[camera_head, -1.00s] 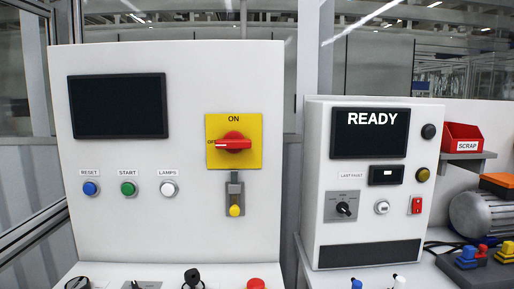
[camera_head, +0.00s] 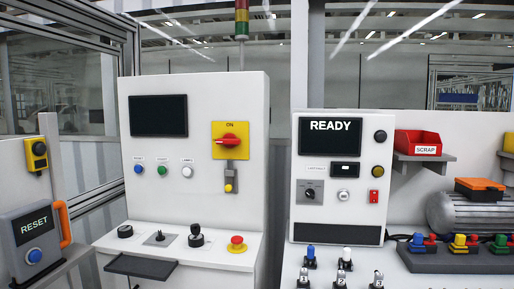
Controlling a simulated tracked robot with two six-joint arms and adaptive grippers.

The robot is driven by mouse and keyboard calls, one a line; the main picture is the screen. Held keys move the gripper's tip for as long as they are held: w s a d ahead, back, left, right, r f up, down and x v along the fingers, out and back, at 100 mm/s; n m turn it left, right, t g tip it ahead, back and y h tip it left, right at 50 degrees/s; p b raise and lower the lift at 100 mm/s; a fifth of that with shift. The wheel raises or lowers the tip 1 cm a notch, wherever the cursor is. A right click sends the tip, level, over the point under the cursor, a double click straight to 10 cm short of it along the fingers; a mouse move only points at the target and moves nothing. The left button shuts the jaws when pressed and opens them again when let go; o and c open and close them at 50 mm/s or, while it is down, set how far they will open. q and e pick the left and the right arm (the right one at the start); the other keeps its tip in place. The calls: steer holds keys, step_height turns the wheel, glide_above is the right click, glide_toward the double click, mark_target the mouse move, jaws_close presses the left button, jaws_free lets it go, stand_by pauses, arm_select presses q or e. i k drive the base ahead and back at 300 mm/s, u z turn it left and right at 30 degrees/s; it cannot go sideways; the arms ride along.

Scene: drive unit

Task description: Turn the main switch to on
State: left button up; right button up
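The main switch (camera_head: 230,141) is a red rotary handle on a yellow plate (camera_head: 217,155), on the upper right of the white control panel (camera_head: 200,88). Its handle lies horizontal, with the white mark at its left end, and the ON label (camera_head: 230,125) is above it. A grey latch piece (camera_head: 231,167) with a yellow knob (camera_head: 228,188) hangs just below the plate. The panel's screen (camera_head: 159,116) is dark. Neither of my grippers shows in the head view.
A sloped desk with knobs and a red emergency stop (camera_head: 237,243) juts out below the panel. A second cabinet (camera_head: 300,180) reading READY stands to the right. A RESET box (camera_head: 32,222) with an orange handle stands at left. A red SCRAP bin (camera_head: 418,143) is at right.

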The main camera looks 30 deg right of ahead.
mark_target(229, 140)
steer(key=z, duration=0.2)
steer(key=k, duration=0.3)
steer(key=z, duration=0.55)
steer(key=i, duration=0.95)
steer(key=z, duration=0.1)
